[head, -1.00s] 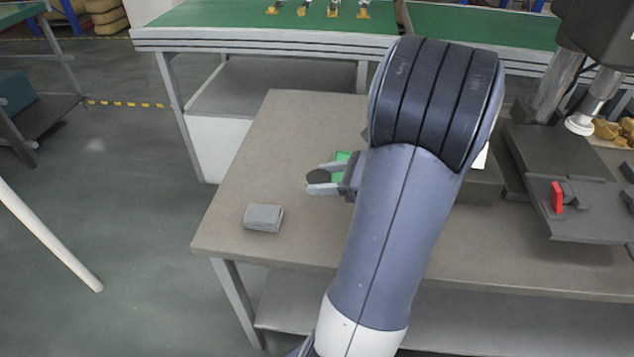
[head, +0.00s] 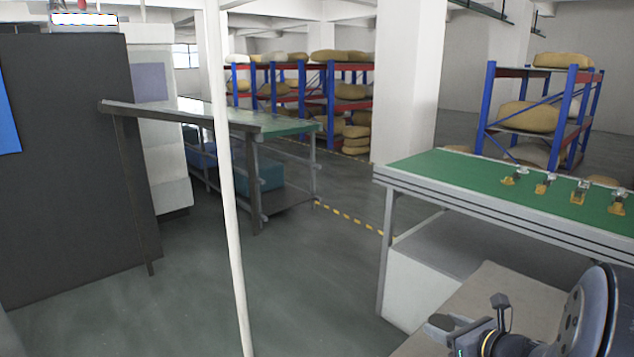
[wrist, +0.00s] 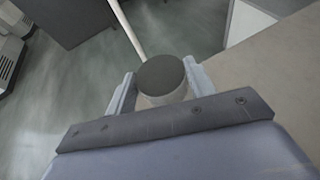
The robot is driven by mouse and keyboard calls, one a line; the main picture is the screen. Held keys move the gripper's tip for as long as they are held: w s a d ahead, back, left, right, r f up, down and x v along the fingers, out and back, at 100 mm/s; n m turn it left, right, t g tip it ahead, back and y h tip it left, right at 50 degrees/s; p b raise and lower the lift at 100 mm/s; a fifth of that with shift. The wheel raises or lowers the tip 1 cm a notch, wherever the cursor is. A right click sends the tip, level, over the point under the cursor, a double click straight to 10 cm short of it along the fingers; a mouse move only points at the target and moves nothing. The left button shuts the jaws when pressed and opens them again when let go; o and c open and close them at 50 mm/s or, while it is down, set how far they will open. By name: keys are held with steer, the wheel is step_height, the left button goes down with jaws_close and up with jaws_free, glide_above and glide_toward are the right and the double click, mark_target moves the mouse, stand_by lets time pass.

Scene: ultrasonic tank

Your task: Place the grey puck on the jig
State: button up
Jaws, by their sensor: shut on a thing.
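The grey puck (wrist: 162,74) is a short round cylinder with a darker flat top. In the wrist view it sits between the two fingers of my gripper (wrist: 158,70), which are shut on its sides. The floor and a table edge show beyond it, so it appears held in the air near that edge. In the head view my gripper (head: 452,328) is at the lower right, over the table's left part; the puck is hard to make out there. I see no jig in either current view.
The brown work table (head: 487,297) is at the lower right, mostly cut off. A green-topped conveyor (head: 470,180) with several small parts stands behind it. A thin white pole (head: 232,200) and a dark cabinet (head: 70,160) stand left. Open floor (head: 310,270) lies between.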

steer(key=w+a+f+m+h+p, duration=0.1)
steer(key=w+a+f+p, duration=0.1)
steer(key=a, duration=1.1)
steer(key=shift+w+f, duration=0.5)
steer(key=shift+w, duration=0.35)
steer(key=shift+d, duration=0.15)
